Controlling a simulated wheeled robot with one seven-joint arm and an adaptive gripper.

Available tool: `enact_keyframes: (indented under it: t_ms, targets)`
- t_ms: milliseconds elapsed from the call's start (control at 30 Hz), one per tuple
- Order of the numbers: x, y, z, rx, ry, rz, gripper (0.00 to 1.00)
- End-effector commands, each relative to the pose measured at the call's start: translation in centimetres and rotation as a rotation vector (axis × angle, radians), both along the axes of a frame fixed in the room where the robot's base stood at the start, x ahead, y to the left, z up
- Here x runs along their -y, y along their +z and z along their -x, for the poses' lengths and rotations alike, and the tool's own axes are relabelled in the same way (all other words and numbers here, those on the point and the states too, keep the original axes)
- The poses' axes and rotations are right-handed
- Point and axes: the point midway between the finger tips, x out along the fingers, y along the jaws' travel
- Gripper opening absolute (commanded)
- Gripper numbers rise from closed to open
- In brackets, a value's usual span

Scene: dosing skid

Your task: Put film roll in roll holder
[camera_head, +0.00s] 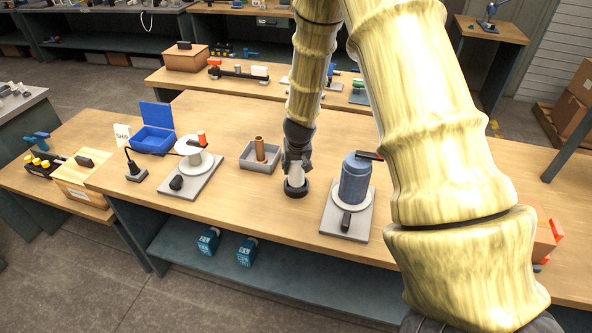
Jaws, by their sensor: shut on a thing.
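My gripper (295,168) is near the middle of the table, pointing down. It is shut on a small pale thing (296,178) that I take for the film roll; the fingers hide most of it. A dark, round, low ring-shaped thing (296,192) is right under it, and I take this for the roll holder. I cannot tell whether the pale thing touches it or is inside it. A grey open tray (247,163) just left of my gripper holds an upright brown cylinder (260,148).
A blue canister (355,180) stands on a grey plate to the right. A blue open box (153,139) is further left. My arm covers the table's right part.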

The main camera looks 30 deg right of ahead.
Motion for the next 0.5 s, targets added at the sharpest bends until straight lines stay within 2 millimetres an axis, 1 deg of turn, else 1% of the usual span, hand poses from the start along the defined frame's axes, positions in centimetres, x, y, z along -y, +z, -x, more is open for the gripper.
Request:
enact_keyframes:
  t_ms: [300,400,500]
  targets:
    - [0.0,-2.8,0.1,-0.002,-0.001,-0.003,0.21]
    - [0.0,-3.3,0.1,-0.001,-0.002,-0.001,0.21]
    - [0.0,-3.3,0.0,0.001,-0.001,0.000,0.21]
